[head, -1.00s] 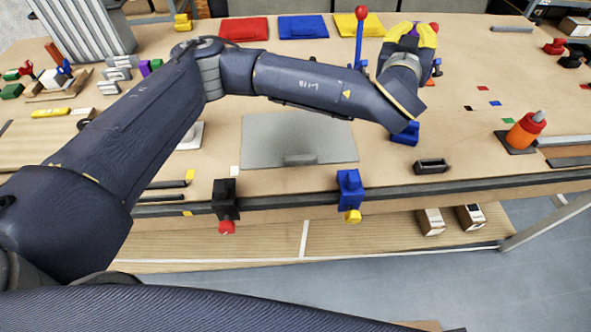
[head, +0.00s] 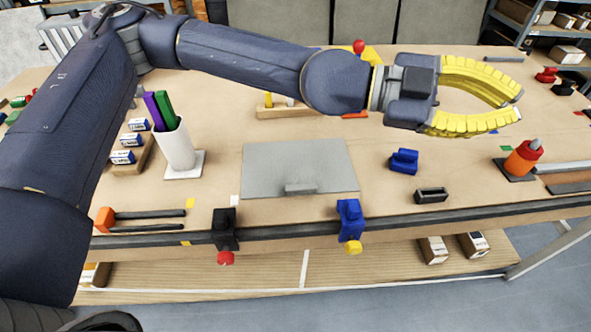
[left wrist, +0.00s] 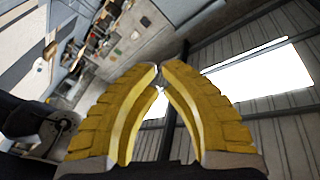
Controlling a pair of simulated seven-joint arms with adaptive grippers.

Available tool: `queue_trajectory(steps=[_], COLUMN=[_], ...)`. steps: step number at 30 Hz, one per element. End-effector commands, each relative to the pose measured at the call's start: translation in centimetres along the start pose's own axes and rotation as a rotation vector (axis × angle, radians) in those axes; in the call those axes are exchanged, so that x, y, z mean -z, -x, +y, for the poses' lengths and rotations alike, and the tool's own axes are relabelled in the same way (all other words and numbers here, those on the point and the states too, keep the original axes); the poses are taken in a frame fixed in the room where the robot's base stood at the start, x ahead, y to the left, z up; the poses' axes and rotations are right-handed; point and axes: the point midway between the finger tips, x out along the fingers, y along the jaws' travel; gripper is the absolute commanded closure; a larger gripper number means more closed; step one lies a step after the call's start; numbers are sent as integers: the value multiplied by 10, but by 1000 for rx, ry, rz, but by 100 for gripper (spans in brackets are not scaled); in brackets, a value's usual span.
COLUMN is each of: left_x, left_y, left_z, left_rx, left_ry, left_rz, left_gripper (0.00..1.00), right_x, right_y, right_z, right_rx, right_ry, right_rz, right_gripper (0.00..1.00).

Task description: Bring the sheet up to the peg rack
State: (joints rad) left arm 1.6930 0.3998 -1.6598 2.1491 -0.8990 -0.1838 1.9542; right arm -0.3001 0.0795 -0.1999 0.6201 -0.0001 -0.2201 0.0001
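A flat grey sheet (head: 325,158) lies on the bench, with a small grey block or handle (head: 300,189) near its front edge. A low wooden rack (head: 285,112) with yellow and orange pieces stands behind the sheet, partly hidden by my left arm; I cannot tell if it is the peg rack. My left gripper (head: 518,102) is raised over the right part of the bench, apart from the sheet, pointing right. Its yellow fingers are empty and curve in until the tips nearly meet, also in the left wrist view (left wrist: 161,68). My right gripper is not in view.
A black clamp (head: 225,230) and a blue clamp (head: 350,218) sit on the front edge. A white cup (head: 176,147) with markers stands left of the sheet. A blue block (head: 404,161), a black block (head: 432,195) and an orange bottle (head: 522,158) stand right.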

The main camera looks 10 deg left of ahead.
Motion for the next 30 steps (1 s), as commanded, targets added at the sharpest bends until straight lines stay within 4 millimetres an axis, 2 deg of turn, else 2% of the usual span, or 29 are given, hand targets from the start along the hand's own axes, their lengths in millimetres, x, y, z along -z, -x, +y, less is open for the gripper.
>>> queue_trajectory(steps=[1, 6, 11, 15, 19, 24, 30], left_x=[-2, -22, -51, -80, -106, -134, -149], left_y=[5, 28, 62, 99, 137, 187, 235], left_z=[16, 70, 110, 135, 152, 162, 162], left_rx=[-72, -319, -535, -710, -861, -1037, -1183], left_ry=[-40, -162, -267, -342, -396, -440, -445], left_rz=[-23, -128, -255, -384, -513, -689, -863], left_gripper=[100, 100, 100, 100, 100, 100, 100], right_x=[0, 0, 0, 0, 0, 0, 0], right_y=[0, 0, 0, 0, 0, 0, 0], right_z=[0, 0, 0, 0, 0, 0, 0], right_rx=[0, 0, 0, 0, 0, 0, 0], right_ry=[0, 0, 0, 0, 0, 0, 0], right_rz=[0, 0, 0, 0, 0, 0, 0], right_gripper=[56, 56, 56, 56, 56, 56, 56])
